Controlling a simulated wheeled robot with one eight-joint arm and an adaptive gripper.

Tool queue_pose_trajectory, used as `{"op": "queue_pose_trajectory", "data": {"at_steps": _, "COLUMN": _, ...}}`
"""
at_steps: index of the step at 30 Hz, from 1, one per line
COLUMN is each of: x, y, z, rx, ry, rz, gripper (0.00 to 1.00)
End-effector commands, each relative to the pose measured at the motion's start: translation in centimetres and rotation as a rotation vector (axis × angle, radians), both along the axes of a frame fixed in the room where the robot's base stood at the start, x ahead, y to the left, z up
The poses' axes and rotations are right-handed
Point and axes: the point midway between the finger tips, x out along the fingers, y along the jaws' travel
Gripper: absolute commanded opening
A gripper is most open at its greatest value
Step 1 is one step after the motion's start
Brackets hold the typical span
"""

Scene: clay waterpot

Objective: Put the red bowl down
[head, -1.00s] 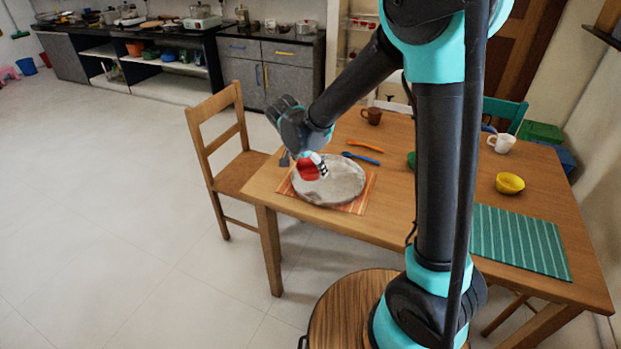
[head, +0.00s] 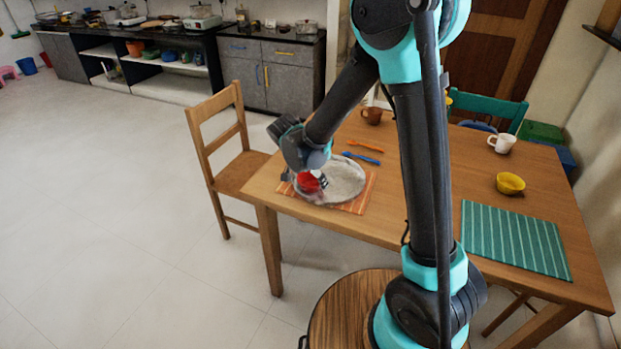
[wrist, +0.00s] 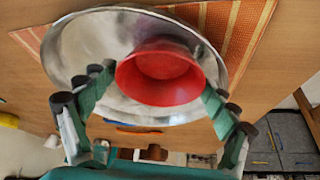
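The red bowl (head: 308,183) is low over the left part of the round grey plate (head: 346,180). In the wrist view the bowl (wrist: 158,78) sits between my two fingers, with its inside facing the camera and the plate (wrist: 82,45) behind it. My gripper (wrist: 158,84) has one finger at each side of the bowl's rim and appears shut on it. My gripper also shows in the head view (head: 316,177), pointing down over the plate. I cannot tell whether the bowl's base touches the plate.
The plate lies on an orange striped placemat (head: 358,204). An orange utensil (head: 366,146) and a blue one (head: 362,158) lie behind it. A brown mug (head: 372,115), white mug (head: 502,143), yellow bowl (head: 510,183) and green placemat (head: 516,238) are also on the table. A wooden chair (head: 222,145) stands left.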

Motion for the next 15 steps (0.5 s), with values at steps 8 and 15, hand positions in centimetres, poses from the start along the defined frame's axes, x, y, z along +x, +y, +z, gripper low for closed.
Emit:
{"op": "queue_pose_trajectory", "data": {"at_steps": 8, "x": -0.02, "y": -0.01, "z": 0.02, "rx": 0.0, "ry": 0.0, "rz": 0.0, "gripper": 1.0}}
{"op": "queue_pose_trajectory", "data": {"at_steps": 15, "x": -0.12, "y": 0.03, "z": 0.55, "rx": 0.0, "ry": 0.0, "rz": 0.0, "gripper": 1.0}}
